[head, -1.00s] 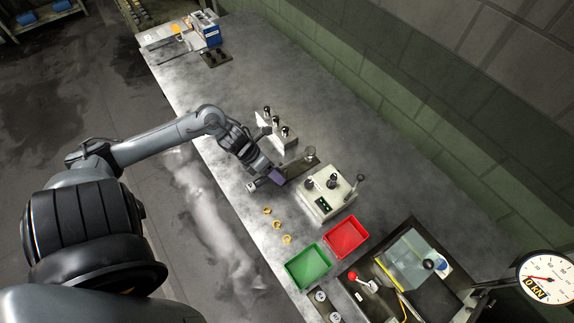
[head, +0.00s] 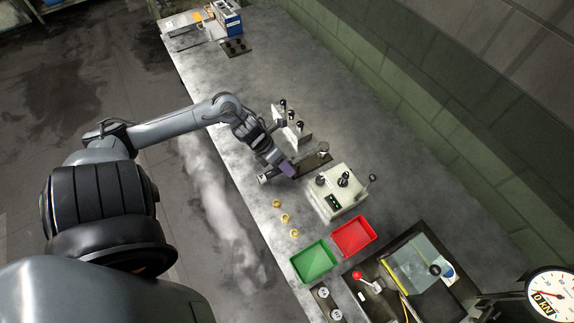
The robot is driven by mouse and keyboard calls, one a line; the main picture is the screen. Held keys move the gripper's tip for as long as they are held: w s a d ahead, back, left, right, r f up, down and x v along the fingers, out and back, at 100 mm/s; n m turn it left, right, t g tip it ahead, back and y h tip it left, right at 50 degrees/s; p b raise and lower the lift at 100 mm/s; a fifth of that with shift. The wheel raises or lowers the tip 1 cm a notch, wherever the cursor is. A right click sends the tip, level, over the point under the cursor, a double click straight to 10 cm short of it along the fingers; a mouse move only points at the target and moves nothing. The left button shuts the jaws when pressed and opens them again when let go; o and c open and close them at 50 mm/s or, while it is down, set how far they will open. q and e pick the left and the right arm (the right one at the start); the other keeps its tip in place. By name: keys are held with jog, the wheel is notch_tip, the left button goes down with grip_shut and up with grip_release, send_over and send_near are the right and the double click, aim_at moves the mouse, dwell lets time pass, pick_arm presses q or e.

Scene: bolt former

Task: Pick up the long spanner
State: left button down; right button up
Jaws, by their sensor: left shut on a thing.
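My left gripper (head: 282,172) is low over the bench, at the near end of a dark flat plate (head: 310,162). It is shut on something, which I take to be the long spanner. The gripper and the low angle of the wrist hide most of what it holds, so I cannot make out the spanner's shape. I cannot tell whether the spanner is lifted or still touches the bench. My right gripper is not in view.
A control box (head: 336,190) with knobs stands right beside the gripper. A block with upright pegs (head: 291,124) stands behind it. Several brass pieces (head: 285,217), a green tray (head: 314,261) and a red tray (head: 354,235) lie toward the front.

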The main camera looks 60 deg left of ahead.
pick_arm(q)
jog(key=r, duration=0.4)
jog(key=shift+w+d, duration=0.2)
jog(key=shift+d, duration=0.15)
jog(key=w+d+r, duration=0.4)
jog(key=d+r, duration=0.2)
jog(key=d, duration=0.4)
jog(key=shift+r, duration=0.3)
jog(key=shift+d, duration=0.1)
